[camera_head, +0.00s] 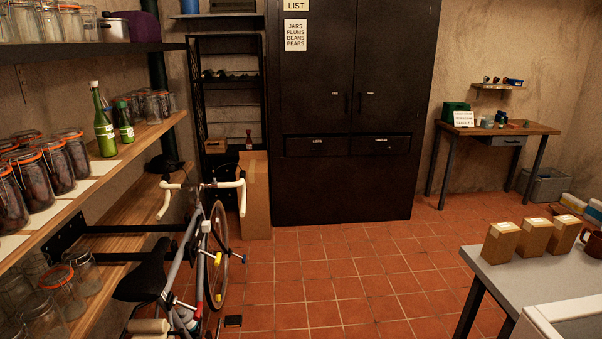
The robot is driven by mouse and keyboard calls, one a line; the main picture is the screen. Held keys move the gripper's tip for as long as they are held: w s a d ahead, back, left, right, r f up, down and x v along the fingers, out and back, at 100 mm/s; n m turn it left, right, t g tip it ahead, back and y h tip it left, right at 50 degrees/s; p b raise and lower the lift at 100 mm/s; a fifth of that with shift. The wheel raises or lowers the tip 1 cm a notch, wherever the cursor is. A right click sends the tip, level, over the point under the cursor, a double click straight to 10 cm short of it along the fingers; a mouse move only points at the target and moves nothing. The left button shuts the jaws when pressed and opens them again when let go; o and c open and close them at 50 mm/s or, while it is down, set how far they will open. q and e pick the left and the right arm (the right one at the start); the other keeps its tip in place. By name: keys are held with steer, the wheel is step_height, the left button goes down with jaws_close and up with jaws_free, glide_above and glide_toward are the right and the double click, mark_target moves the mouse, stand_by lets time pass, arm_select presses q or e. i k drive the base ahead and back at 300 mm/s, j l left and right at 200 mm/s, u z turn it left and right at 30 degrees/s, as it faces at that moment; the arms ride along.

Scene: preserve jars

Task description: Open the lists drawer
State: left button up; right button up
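The tall dark cabinet (342,195) stands against the back wall. A row of two drawers lies below its upper doors. The cabinet is across the room, past open floor.
A grey table (520,275) with boxes stands at front right. A workbench (497,129) stands at back right. The tiled floor (340,270) between is clear.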

mark_target(296, 145)
steer(key=i, duration=3.75)
steer(key=i+l, duration=0.1)
steer(key=i, duration=1.8)
steer(key=j+u, duration=0.05)
steer(key=j, duration=0.05)
